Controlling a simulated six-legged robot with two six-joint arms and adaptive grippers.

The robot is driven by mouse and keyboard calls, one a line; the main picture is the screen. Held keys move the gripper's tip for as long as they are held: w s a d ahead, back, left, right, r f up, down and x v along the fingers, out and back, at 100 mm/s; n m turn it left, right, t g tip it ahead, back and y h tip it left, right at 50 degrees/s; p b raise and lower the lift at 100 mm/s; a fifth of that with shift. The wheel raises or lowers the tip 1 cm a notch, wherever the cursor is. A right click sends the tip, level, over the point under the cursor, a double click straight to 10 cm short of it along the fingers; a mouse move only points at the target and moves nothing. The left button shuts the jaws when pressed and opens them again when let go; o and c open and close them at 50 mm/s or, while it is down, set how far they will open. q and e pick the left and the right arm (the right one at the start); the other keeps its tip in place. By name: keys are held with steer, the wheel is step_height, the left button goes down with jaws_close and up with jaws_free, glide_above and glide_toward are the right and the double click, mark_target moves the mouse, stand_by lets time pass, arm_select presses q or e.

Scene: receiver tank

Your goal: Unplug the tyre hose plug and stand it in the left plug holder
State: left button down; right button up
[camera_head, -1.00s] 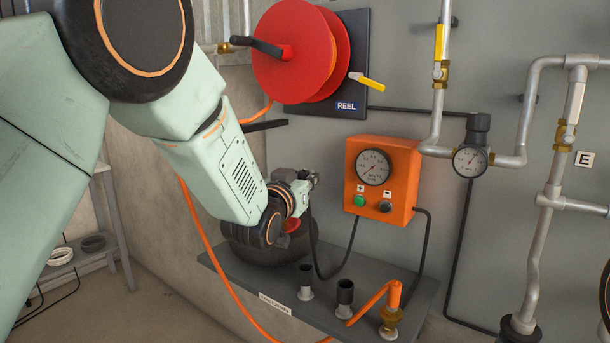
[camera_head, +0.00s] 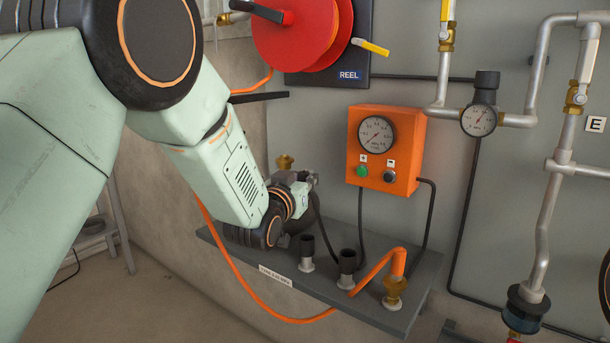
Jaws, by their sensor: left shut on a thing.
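My left gripper (camera_head: 302,181) is shut on the tyre hose plug, which is mostly hidden by the fingers. A black hose (camera_head: 316,212) hangs from the gripper. A brass fitting (camera_head: 285,162) shows just behind and above the gripper. The tyre is largely hidden behind my left wrist. My right gripper is out of view.
An orange hose (camera_head: 372,272) ends at a brass socket (camera_head: 394,290) on the shelf's right end. An orange gauge box (camera_head: 408,150) hangs on the wall above the shelf (camera_head: 365,315). A red reel (camera_head: 298,35) is above, with pipes at the right.

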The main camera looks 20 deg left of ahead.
arm_select(q)
steer(key=shift+f+b, duration=0.4)
steer(key=shift+f, duration=0.3)
steer(key=shift+w+a+f+b, duration=0.1)
steer(key=shift+f+b, duration=0.65)
steer(key=shift+f, duration=0.45)
steer(key=shift+w+a+f+b, duration=0.1)
steer(key=shift+f+b, duration=0.6)
steer(key=shift+f, duration=0.5)
steer(key=shift+s+r, duration=0.1)
steer(key=shift+s, duration=0.05)
steer(key=shift+s+d+r+p, duration=0.15)
steer(key=shift+d+r+p, duration=0.25)
steer(key=shift+d+p, duration=0.1)
steer(key=shift+s+d+r, duration=0.1)
steer(key=shift+s+d, duration=0.05)
steer(key=shift+s, duration=0.05)
steer(key=shift+w+f, duration=0.1)
steer(key=shift+f, duration=0.15)
steer(key=shift+f, duration=0.25)
